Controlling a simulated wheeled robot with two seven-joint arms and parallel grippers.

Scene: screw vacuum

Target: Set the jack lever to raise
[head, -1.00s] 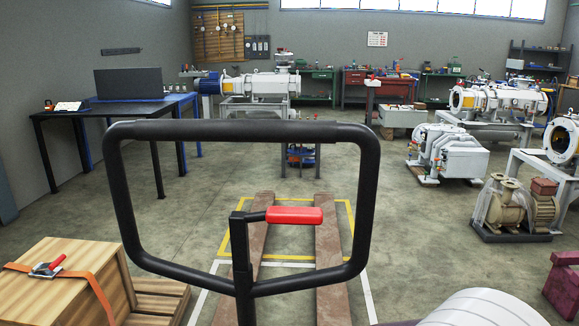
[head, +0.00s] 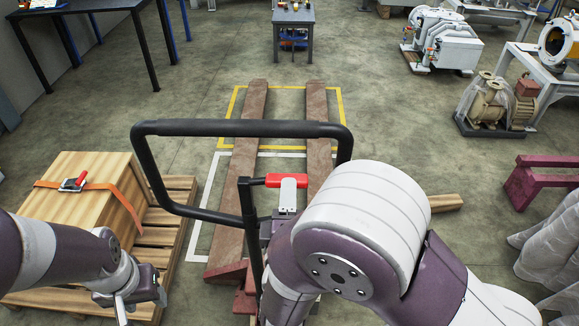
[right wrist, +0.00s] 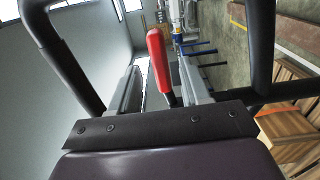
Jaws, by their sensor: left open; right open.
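The jack lever has a red grip (head: 285,180) on a black stem, inside the black loop handle (head: 240,129) of the pallet jack. In the head view my right gripper (head: 289,194) is at the lever, mostly hidden behind my right arm. In the right wrist view the red lever (right wrist: 157,58) stands between the two spread fingers of my right gripper (right wrist: 160,82), with a gap visible on its left. Whether either finger touches it cannot be told. My left gripper (head: 142,292) is open and empty at the lower left, apart from the lever.
A wooden crate (head: 90,205) with an orange strap (head: 110,205) sits on a pallet (head: 178,195) at the left. The jack's brown forks (head: 318,115) extend over floor markings. A purple stand (head: 540,180) is at the right.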

